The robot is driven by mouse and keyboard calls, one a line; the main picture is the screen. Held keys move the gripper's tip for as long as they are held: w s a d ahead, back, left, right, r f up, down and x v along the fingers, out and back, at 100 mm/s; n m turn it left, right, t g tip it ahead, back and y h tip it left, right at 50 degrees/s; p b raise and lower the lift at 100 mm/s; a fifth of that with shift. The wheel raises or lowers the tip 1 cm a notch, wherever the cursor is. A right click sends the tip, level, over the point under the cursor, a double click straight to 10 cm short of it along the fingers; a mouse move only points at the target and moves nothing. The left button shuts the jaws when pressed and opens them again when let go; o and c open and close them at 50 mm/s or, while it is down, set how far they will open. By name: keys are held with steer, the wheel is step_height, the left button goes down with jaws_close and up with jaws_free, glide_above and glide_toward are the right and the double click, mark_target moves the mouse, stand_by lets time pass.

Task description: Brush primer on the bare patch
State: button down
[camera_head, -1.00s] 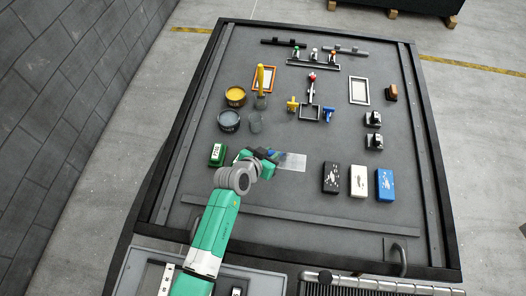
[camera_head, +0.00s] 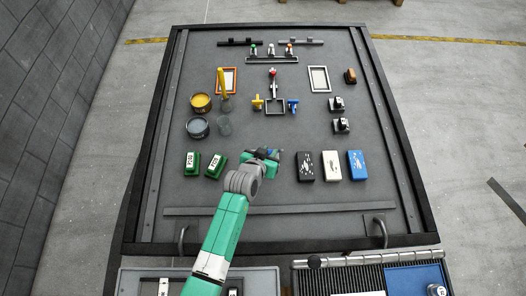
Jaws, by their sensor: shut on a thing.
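My gripper (camera_head: 265,154) is at the end of the green and grey arm, low over the middle of the dark panel (camera_head: 270,186). It is shut on a small dark thing that the wrist mostly hides; I cannot tell what it is. A tin with grey content (camera_head: 197,127) and a tin with yellow content (camera_head: 201,103) stand at the left. A yellow-handled tool (camera_head: 223,84) stands upright beside them.
Two green labelled blocks (camera_head: 192,163) (camera_head: 214,165) lie left of my gripper. Black (camera_head: 305,166), white (camera_head: 331,165) and blue (camera_head: 356,164) blocks lie close on its right. The front strip is clear.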

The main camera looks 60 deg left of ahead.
steer(key=shift+a+r+p, duration=0.1)
steer(key=shift+r+p, duration=2.4)
steer(key=shift+r, duration=1.15)
